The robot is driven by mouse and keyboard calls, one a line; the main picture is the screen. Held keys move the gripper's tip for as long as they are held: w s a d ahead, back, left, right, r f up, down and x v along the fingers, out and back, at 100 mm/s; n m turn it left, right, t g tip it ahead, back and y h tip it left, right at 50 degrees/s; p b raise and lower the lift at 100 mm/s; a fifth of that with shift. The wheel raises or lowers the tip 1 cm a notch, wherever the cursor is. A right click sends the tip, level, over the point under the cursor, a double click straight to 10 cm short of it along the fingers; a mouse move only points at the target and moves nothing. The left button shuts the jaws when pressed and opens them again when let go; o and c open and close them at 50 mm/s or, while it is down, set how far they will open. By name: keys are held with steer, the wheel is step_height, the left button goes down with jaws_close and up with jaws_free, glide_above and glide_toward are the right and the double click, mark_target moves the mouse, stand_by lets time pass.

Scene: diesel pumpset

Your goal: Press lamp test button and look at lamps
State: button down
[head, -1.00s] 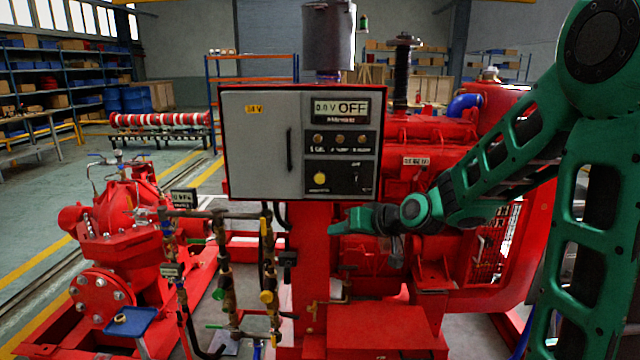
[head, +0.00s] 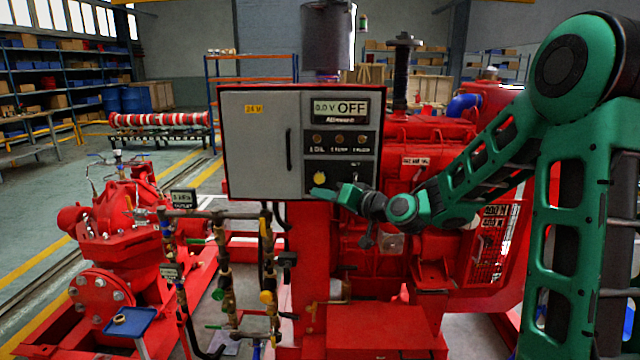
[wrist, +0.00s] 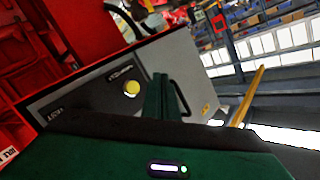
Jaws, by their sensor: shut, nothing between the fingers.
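The grey control panel (head: 262,150) stands in the middle of the head view. Its display (head: 341,108) reads 0.0 V and OFF. Below it is a row of three small lamps (head: 340,138), which look dull amber and unlit. The yellow button (head: 320,178) sits low on the black plate; it also shows in the wrist view (wrist: 132,88). My gripper (head: 318,192) is shut and empty, its tip just below the yellow button in the head view. In the wrist view the fingers (wrist: 165,92) show right of the button; I cannot tell whether they touch the panel.
The red engine (head: 430,150) fills the space behind my arm. A red pump (head: 120,230) and upright pipes with valves (head: 225,270) stand left of and below the panel. A blue tray (head: 131,322) is at the lower left. The floor at far left is clear.

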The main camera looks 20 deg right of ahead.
mark_target(323, 182)
steer(key=shift+w+d, duration=0.35)
steer(key=shift+w, duration=0.75)
steer(key=shift+w+d, duration=0.35)
steer(key=shift+w, duration=0.7)
steer(key=shift+w+d, duration=0.35)
steer(key=shift+w, duration=0.75)
steer(key=shift+w, duration=0.1)
steer(key=shift+w+d, duration=0.15)
steer(key=shift+w, duration=0.15)
steer(key=shift+w+d, duration=0.15)
steer(key=shift+w, duration=0.25)
stand_by(0.4)
steer(key=shift+s, duration=0.1)
steer(key=shift+s+a, duration=0.25)
steer(key=shift+s, duration=0.45)
steer(key=s, duration=0.1)
steer(key=s+a, duration=0.1)
steer(key=s, duration=0.2)
steer(key=shift+s+a, duration=0.3)
steer(key=shift+s, duration=0.1)
